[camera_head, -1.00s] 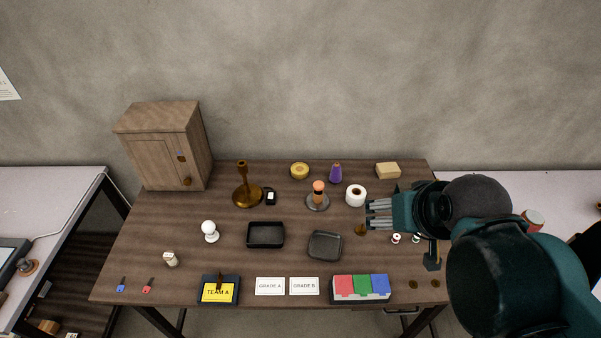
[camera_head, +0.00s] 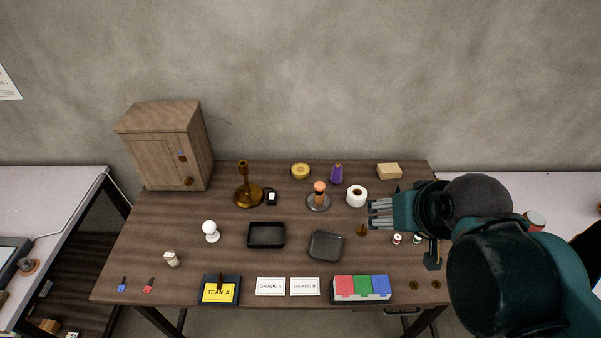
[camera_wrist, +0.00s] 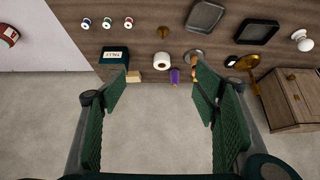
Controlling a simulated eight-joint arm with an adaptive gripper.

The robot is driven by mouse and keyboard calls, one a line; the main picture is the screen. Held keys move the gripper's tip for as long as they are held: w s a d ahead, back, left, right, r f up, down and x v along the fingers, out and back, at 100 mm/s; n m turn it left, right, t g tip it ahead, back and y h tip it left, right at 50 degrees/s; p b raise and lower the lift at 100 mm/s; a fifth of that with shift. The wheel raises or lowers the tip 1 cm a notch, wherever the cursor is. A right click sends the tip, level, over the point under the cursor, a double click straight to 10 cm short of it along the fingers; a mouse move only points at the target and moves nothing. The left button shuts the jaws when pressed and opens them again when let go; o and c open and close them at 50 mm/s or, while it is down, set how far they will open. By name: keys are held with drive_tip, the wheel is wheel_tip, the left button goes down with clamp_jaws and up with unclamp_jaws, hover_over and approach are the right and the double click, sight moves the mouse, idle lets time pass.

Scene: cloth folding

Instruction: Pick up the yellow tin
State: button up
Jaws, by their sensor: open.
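The yellow tin (camera_head: 300,171) is a low, round, yellow container with a darker centre on its top. It stands at the back of the brown table in the head view, left of the purple cone (camera_head: 336,174). My gripper (camera_head: 371,215) is over the right part of the table, apart from the tin and to its right and nearer the front. In the wrist view, my gripper (camera_wrist: 160,100) has its green fingers wide apart with nothing between their pads. I cannot make out the tin in the wrist view; the right-hand finger may hide it.
Near the tin are a brass candlestick (camera_head: 243,190), an orange-topped stand (camera_head: 319,195), a white roll (camera_head: 357,196) and a tan block (camera_head: 389,171). A wooden cabinet (camera_head: 165,146) stands back left. A green TALLY box (camera_wrist: 115,55) shows in the wrist view. Bare wall is behind.

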drive_tip(key=w+a+r+m+g+p, duration=0.1)
drive_tip(key=w+a+r+m, duration=0.15)
drive_tip(key=w, duration=0.35)
drive_tip(key=w+a+r+m+g, duration=0.1)
drive_tip(key=w+m, duration=0.2)
drive_tip(key=w, duration=0.3)
drive_tip(key=m+g+p, duration=0.3)
drive_tip(key=m+g, duration=0.2)
drive_tip(key=m, duration=0.9)
hover_over(302, 169)
drive_tip(key=f, duration=2.2)
drive_tip(key=shift+s+d, duration=0.15)
drive_tip(key=shift+s, duration=0.05)
drive_tip(key=shift+w+f, duration=0.1)
drive_tip(key=shift+f, duration=0.3)
drive_tip(key=shift+f, duration=1.3)
